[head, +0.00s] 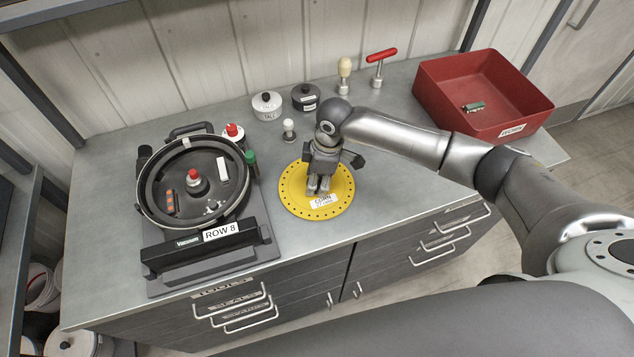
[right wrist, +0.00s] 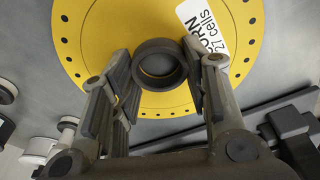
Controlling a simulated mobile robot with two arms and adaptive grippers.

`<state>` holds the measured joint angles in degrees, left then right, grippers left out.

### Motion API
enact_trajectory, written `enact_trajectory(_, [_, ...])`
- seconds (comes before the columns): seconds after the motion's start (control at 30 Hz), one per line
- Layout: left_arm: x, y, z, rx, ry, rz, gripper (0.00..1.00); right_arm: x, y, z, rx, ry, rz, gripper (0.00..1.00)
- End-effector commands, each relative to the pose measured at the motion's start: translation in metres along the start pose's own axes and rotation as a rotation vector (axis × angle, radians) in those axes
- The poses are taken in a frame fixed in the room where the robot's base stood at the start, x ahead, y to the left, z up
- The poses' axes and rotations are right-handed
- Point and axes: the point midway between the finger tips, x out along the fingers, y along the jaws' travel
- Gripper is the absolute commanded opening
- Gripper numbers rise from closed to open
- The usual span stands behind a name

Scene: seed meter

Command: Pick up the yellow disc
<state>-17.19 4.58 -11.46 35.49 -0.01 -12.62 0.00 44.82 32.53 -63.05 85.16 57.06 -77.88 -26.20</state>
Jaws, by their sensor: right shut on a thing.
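The yellow disc (head: 294,200) lies flat at the middle of the grey bench. Small holes run around its rim, and a white label reads CORN, 27 cells. In the right wrist view the disc (right wrist: 110,35) has a dark ring-shaped hub (right wrist: 158,50) at its centre. My right gripper (head: 318,187) points down over the disc. Its fingers are shut on the hub, one on each side, as the right wrist view shows. I cannot tell whether the disc is touching the bench or slightly raised. My left gripper is not in view.
Left of the disc stands a round open seed meter housing (head: 148,200) labelled ROW 8, with a green-topped piece (head: 251,160) near the disc. Behind are two knobbed pots (head: 267,106) (head: 306,97), a small white knob (head: 289,130) and a red T-handle (head: 381,56). A red bin (head: 440,93) stands right.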

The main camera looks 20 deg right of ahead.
Motion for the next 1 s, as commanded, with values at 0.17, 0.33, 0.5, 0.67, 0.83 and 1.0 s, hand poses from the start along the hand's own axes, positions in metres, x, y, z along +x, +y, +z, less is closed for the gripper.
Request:
enact_trajectory(0.17, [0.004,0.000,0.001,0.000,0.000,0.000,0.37,0.003,-0.004,0.003,0.001,-0.009,-0.010,0.20])
enact_trajectory(0.33, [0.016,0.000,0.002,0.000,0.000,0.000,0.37,-0.012,-0.002,0.000,0.001,-0.005,-0.006,0.20])
enact_trajectory(0.5, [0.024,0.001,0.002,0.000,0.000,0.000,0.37,-0.044,-0.018,-0.004,-0.003,-0.003,-0.005,0.20])
enact_trajectory(0.67, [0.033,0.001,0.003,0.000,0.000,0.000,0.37,-0.077,-0.044,-0.008,-0.004,-0.001,-0.002,0.20])
enact_trajectory(0.83, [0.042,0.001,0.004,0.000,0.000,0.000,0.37,-0.098,-0.079,-0.007,-0.004,-0.003,-0.004,0.20])
enact_trajectory(1.0, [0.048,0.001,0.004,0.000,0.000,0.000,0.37,-0.113,-0.110,-0.007,-0.003,-0.002,-0.004,0.20])
